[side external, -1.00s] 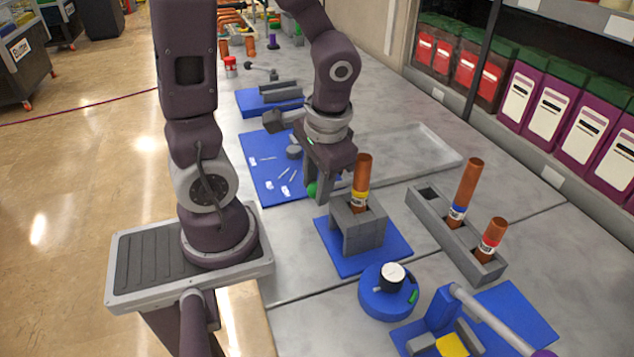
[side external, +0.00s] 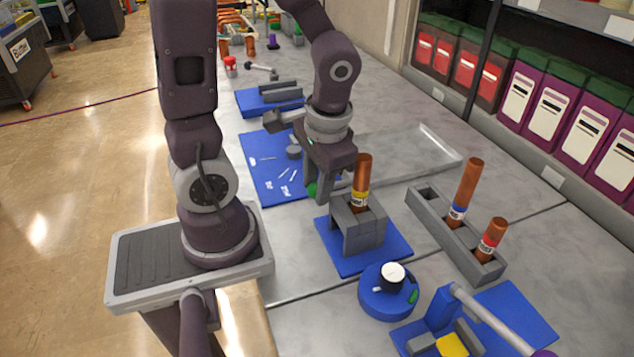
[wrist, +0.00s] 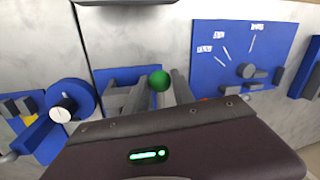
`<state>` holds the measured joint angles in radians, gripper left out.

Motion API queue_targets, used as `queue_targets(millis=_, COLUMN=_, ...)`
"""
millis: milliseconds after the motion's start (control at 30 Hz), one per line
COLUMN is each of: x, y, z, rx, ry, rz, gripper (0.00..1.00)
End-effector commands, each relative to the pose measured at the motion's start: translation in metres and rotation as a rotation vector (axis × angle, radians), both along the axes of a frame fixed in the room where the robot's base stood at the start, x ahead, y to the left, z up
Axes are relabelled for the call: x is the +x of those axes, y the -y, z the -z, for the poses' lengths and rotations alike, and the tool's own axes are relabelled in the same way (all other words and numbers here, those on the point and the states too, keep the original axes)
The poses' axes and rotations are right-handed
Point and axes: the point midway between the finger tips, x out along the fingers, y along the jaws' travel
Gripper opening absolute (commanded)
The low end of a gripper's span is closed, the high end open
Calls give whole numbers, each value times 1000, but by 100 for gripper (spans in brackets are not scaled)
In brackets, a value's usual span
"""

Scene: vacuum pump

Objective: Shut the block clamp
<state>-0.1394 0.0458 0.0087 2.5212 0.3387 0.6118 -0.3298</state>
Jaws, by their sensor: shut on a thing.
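The block clamp (side external: 367,236) is a grey block on a blue base plate. A copper tube (side external: 362,170) with a yellow band stands upright in it. A dark gap shows between the clamp's left-hand slab and the rest of the block. My gripper (side external: 319,192) points down at the clamp's left side, shut on a green ball knob (side external: 311,190). In the wrist view the green knob (wrist: 159,81) sits between the two grey fingers. How the knob joins the clamp is hidden behind the fingers and palm.
A grey rack (side external: 455,235) with two copper tubes stands right of the clamp. A round blue base with a white-topped dial (side external: 391,272) is in front. A blue board (side external: 265,160) with small parts lies behind. An empty shallow tray (side external: 425,150) is at the back right.

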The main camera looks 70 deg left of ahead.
Motion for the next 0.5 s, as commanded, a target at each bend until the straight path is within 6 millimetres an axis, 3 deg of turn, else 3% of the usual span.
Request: queue_targets(millis=500, x=1, y=-4, z=0, rx=1, ry=3, rz=42, gripper=0)
